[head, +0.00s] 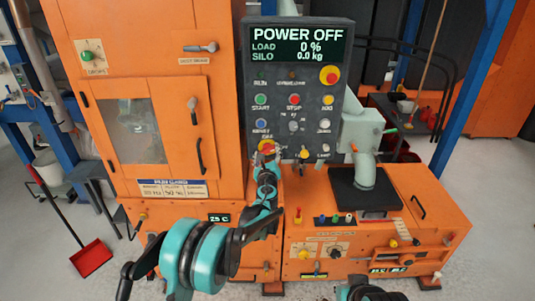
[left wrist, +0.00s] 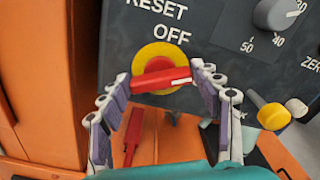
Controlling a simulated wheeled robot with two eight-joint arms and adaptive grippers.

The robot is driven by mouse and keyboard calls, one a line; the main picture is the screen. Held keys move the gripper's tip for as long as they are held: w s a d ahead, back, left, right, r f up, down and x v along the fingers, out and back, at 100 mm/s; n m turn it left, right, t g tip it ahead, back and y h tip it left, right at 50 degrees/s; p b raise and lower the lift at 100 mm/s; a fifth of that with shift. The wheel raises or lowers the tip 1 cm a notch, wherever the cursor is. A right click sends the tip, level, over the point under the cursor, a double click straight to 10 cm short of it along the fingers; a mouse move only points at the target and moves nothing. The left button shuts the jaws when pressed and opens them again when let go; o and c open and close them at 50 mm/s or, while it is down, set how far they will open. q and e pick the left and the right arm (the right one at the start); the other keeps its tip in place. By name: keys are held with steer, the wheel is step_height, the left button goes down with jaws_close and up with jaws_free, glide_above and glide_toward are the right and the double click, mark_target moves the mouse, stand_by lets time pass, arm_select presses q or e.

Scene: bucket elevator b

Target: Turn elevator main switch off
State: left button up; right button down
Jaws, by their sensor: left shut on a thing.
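The main switch is a red handle on a yellow disc (left wrist: 160,55), low on the left of the dark control panel (head: 252,100). The word OFF is printed just above it. In the left wrist view the red handle (left wrist: 158,79) lies nearly level, slightly tilted, with a white mark at its right end. My left gripper (head: 266,152) is at the switch, its two fingers shut on the handle's ends, as the left wrist view (left wrist: 162,84) shows. The panel display (head: 297,46) reads POWER OFF, load 0 %, silo 0.0 kg. My right gripper cannot be made out.
A grey dial (left wrist: 277,14) and a yellow knob (left wrist: 273,116) sit right of the switch. A red and yellow emergency button (head: 329,75) is at the panel's upper right. The orange cabinet (head: 150,60) stands left, and a lower orange housing (head: 430,190) juts out below the panel.

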arm_select(q)
steer(key=n, duration=0.6)
steer(key=shift+a+n, duration=0.1)
steer(key=shift+n, duration=0.2)
steer(key=n, duration=0.5)
steer(key=shift+f+n, duration=0.15)
steer(key=shift+n, duration=0.15)
steer(key=o, duration=1.1)
steer(key=s, duration=1.2)
